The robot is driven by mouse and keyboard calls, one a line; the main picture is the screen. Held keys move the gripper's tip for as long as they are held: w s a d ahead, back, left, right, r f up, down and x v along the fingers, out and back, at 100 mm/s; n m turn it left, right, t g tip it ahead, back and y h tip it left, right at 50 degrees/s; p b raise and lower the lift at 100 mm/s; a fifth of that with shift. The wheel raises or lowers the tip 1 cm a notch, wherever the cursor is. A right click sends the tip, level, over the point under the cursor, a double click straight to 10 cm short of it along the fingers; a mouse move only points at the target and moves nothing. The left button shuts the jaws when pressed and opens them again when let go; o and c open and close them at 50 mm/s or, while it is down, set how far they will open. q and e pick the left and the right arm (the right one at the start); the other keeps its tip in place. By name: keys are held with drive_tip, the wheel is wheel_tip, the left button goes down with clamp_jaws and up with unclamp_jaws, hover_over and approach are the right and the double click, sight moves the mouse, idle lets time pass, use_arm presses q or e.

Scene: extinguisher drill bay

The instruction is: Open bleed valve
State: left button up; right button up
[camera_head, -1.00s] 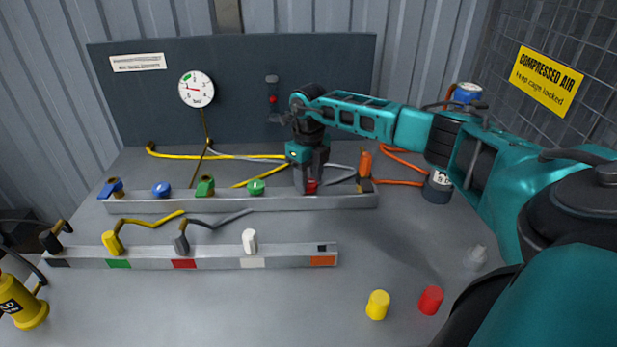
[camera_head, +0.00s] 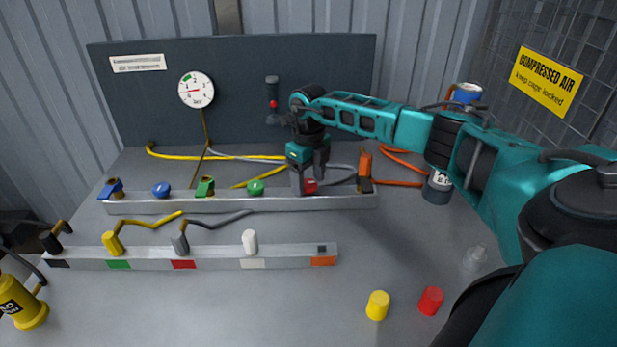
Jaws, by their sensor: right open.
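My right gripper (camera_head: 309,178) is open at the rear manifold rail (camera_head: 285,203). Its fingers point down around or just beside a red valve (camera_head: 311,187). The fingers partly hide this valve, so I cannot tell whether they touch it or how its handle is turned. I see no readable label saying which valve is the bleed valve. A round white pressure gauge (camera_head: 196,90) hangs on the dark back panel (camera_head: 320,70), with a small black fitting with a red mark (camera_head: 273,104) to its right. My left gripper is not in view.
Blue (camera_head: 161,189) and green (camera_head: 256,187) valves line the rail, with an orange handle (camera_head: 365,163) at its right. A front rail (camera_head: 210,263) holds yellow, grey and white plugs. Yellow (camera_head: 377,305) and red (camera_head: 431,300) caps stand on the open bench at front right.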

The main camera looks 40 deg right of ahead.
sight(309, 182)
wheel_tip(309, 182, up, 13)
idle(0.4)
idle(0.5)
